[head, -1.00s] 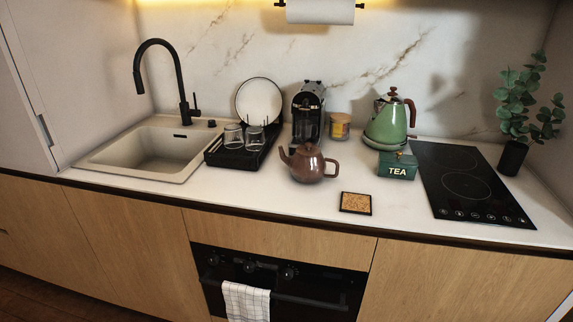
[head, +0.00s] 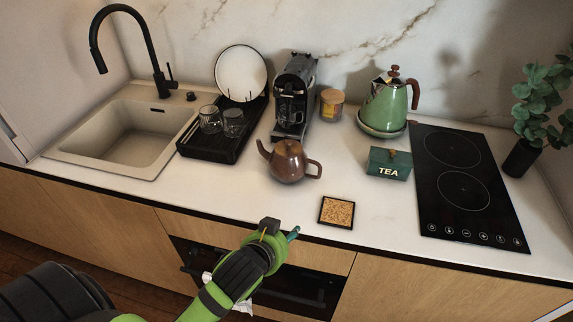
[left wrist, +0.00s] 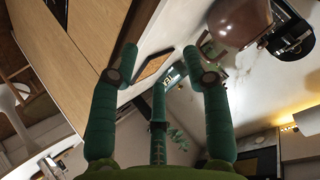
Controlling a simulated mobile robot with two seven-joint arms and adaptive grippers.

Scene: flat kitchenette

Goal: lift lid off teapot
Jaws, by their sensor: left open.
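The brown teapot (head: 287,162) stands on the counter near the middle of the head view, spout to the left and handle to the right. Its lid (head: 287,147) sits on top. My left gripper (head: 282,231) is in front of the counter's front edge, below the teapot in the picture and apart from it. In the left wrist view its fingers (left wrist: 160,70) are spread with nothing between them, and the teapot (left wrist: 238,22) shows at the upper right. My right gripper is in neither view.
A cork coaster (head: 337,212) lies right of the teapot, near the front edge. A green tea tin (head: 389,164), a green kettle (head: 386,104), a coffee machine (head: 294,98) and a dish rack (head: 214,145) stand around it. The counter just before the teapot is clear.

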